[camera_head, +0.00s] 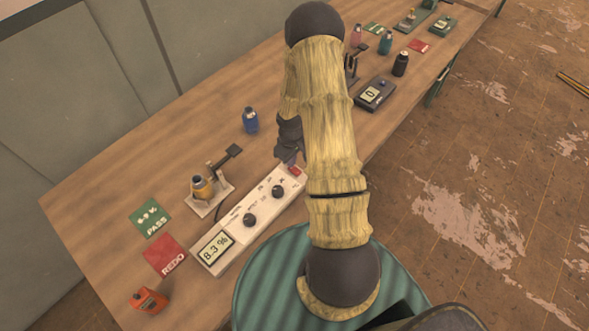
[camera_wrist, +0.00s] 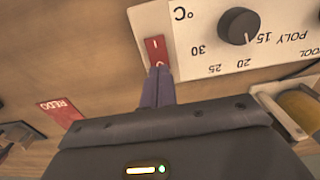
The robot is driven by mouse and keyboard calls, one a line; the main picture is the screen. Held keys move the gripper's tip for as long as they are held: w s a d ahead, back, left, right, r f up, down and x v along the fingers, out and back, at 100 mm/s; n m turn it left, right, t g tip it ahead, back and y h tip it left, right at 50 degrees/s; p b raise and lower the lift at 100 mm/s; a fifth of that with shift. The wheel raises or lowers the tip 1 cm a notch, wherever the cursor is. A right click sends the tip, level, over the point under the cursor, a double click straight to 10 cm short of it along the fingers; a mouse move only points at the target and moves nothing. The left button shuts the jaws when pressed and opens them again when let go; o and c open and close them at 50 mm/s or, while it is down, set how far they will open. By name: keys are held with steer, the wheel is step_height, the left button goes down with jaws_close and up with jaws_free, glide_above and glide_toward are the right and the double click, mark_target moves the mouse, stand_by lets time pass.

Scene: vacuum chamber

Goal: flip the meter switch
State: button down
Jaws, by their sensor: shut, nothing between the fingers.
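The meter (camera_head: 232,228) is a long white box on the bench with a display reading 8.3 %. It has two black knobs (camera_head: 250,219) and a red switch (camera_head: 295,171) at its far right end. In the wrist view the red rocker switch (camera_wrist: 154,47) shows an "I" mark, with a second mark partly hidden by the fingertips. My gripper (camera_head: 291,158) is shut and empty. In the wrist view its fingertips (camera_wrist: 160,72) are at the near end of the switch; I cannot tell whether they touch it. My arm hides part of the bench beside the meter.
A yellow-filled cup (camera_head: 203,188) sits on a white stand behind the meter. Green PASS (camera_head: 150,215) and red REDO (camera_head: 165,255) cards and an orange device (camera_head: 148,300) lie left. A blue bottle (camera_head: 250,120) stands behind. A dark meter (camera_head: 375,94) and black bottle (camera_head: 400,64) are farther right.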

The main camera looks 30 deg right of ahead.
steer(key=shift+f+b, duration=0.7)
steer(key=shift+f, duration=0.2)
stand_by(0.7)
steer(key=shift+r, duration=0.1)
steer(key=shift+r+p, duration=2.65)
steer(key=shift+r, duration=0.8)
steer(key=shift+a+r, duration=0.1)
steer(key=s+a+r+m+t+b, duration=0.1)
steer(key=s+a+r, duration=0.15)
steer(key=r, duration=0.45)
steer(key=s+a+r+m+b, duration=0.1)
steer(key=a+r+b, duration=0.1)
steer(key=a+r, duration=0.35)
steer(key=s+a+r+m+t+b, duration=0.1)
steer(key=s+a+r+m, duration=0.1)
steer(key=s+a+r, duration=0.3)
steer(key=s+r, duration=0.4)
steer(key=shift+a+t+b, duration=0.2)
steer(key=shift+t+b, duration=0.1)
steer(key=shift+b, duration=0.05)
